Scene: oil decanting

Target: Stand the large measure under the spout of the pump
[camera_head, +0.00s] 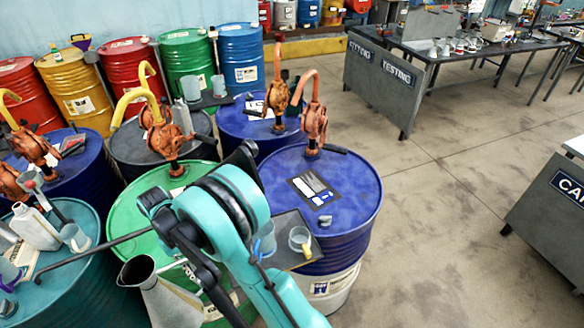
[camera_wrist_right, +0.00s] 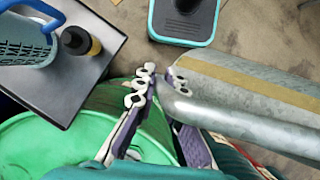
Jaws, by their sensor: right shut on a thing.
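The large measure (camera_head: 170,302) is a grey metal vessel with a wide dark mouth, at the bottom of the head view in front of the green drum (camera_head: 125,215). In the right wrist view its metal side (camera_wrist_right: 250,90) fills the right. My right gripper (camera_wrist_right: 160,78) is shut at the measure's edge or handle; the exact grip is partly hidden. In the head view my teal arm hides the gripper. An orange pump (camera_head: 165,140) with a yellow curved spout (camera_head: 142,88) stands on the green drum. Another orange pump (camera_head: 313,122) stands on the blue drum (camera_head: 350,190). My left gripper is not in view.
A dark tray (camera_head: 300,262) with a clear cup (camera_head: 299,240) is beside the blue drum. A teal drum (camera_head: 75,290) with a white jug (camera_head: 35,228) stands at left. More drums and pumps crowd behind. The floor (camera_head: 440,190) at right is open between benches.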

